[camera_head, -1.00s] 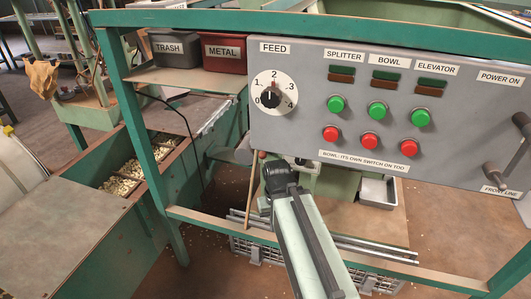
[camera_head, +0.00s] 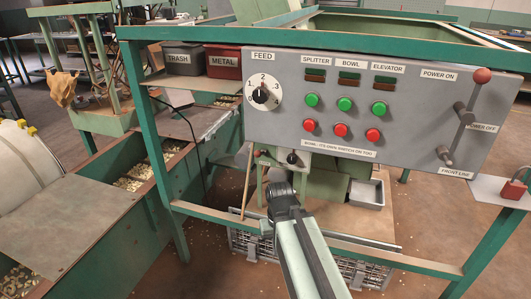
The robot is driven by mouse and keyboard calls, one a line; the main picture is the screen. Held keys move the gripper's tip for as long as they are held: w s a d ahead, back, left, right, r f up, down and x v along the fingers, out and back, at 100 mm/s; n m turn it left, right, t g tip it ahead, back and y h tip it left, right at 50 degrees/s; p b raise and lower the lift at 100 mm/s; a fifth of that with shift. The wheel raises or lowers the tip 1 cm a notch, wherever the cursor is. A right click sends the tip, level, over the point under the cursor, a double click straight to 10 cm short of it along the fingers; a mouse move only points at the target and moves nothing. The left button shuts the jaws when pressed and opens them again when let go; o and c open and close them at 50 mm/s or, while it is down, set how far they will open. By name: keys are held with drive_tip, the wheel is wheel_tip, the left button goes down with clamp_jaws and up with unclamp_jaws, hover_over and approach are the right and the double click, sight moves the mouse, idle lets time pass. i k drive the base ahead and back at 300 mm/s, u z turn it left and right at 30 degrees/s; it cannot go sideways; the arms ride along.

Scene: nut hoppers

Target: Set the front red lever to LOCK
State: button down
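The front red lever (camera_head: 482,76) is at the right end of the grey panel, above the "FRONT LINE" label. Its red ball knob is up, near "POWER ON". Its rod slants down left past a dark round part to a lower dark hub. A "POWER OFF" label is to the right of the rod. No LOCK label is legible. My arm reaches up from the bottom middle. Its dark end, my gripper (camera_head: 283,193), is below the panel, well left of and lower than the lever, and apart from it. Its fingers cannot be made out.
The grey panel (camera_head: 410,150) carries a feed dial (camera_head: 262,95) and several green and red buttons. A red padlock (camera_head: 513,188) hangs at a plate on the right. A green frame rail (camera_head: 400,261) crosses below. Nut hoppers stand left.

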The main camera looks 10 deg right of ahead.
sight(258, 154)
drive_tip(key=u, duration=1)
drive_tip(key=i, duration=0.45)
drive_tip(key=u, duration=0.05)
